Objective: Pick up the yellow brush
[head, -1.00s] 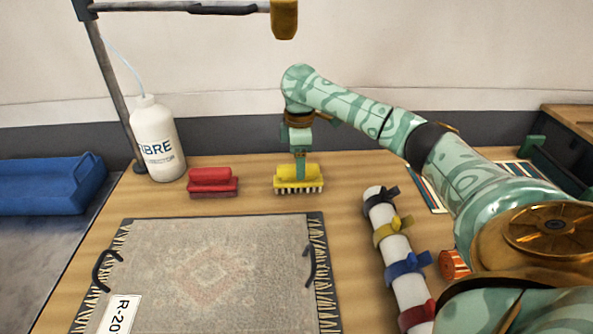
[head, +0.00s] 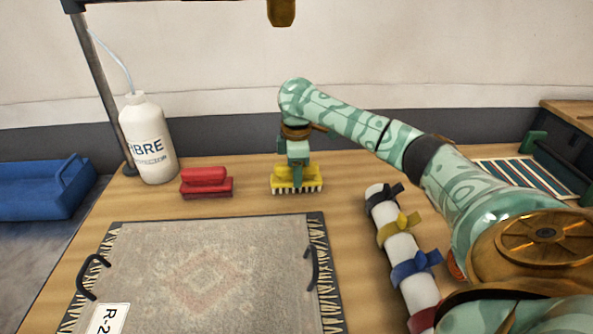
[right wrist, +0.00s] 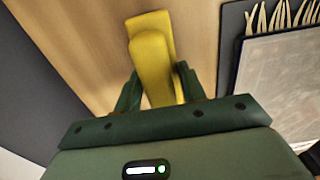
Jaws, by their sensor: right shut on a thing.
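The yellow brush (head: 297,180) has a yellow body and handle with pale bristles below. It is near the back of the wooden table in the head view, right of a red brush. My right gripper (head: 297,167) comes down on it from above and is shut on its handle. In the right wrist view the yellow brush (right wrist: 152,60) lies between the two green fingers of the right gripper (right wrist: 157,92). I cannot tell whether the bristles touch the table. My left gripper is not in view.
A red brush (head: 206,183) and a white bottle (head: 148,140) stand to the left. A rug (head: 205,275) on a dark board fills the front. A white roll with coloured ties (head: 398,240) lies to its right. A blue bin (head: 45,190) is at far left.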

